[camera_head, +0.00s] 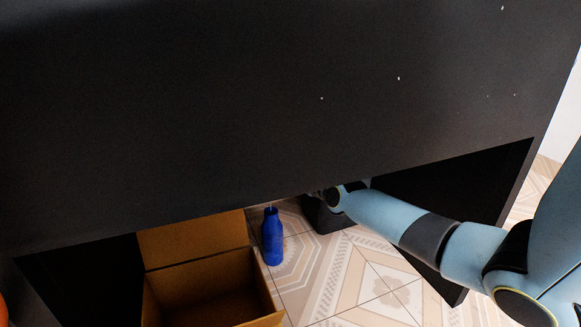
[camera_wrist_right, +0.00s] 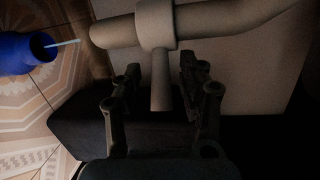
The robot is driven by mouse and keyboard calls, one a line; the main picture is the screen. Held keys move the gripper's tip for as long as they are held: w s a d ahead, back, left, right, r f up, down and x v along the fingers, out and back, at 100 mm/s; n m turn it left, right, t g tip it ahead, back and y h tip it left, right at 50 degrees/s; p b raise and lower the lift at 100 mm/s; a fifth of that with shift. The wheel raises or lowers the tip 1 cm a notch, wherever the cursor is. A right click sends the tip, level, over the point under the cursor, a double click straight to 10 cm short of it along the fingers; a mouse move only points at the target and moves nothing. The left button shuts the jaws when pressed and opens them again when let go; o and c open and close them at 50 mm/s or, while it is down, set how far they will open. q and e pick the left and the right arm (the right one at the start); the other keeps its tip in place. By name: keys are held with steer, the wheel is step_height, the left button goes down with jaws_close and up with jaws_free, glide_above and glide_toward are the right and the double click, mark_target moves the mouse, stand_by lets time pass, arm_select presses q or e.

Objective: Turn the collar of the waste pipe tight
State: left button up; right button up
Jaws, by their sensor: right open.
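In the right wrist view, a beige-grey waste pipe (camera_wrist_right: 225,20) runs across the top, its stub end pointing left. A thicker collar (camera_wrist_right: 156,25) sits around it, with a straight tab (camera_wrist_right: 160,80) sticking out from the collar. My right gripper (camera_wrist_right: 160,66) is open, with one finger on each side of the tab and gaps visible on both sides. In the head view, the pipe and collar are hidden behind the dark front panel, and my right arm (camera_head: 390,215) reaches in below it. My left gripper is not in view.
A blue bottle (camera_head: 272,240) stands on the tiled floor; it also shows in the wrist view (camera_wrist_right: 22,52), with a thin pale line at its mouth. An open cardboard box (camera_head: 205,285) is left of it. The dark panel (camera_head: 270,110) hangs low over the opening.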

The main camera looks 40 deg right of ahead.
jaws_close()
stand_by(0.3)
stand_by(0.3)
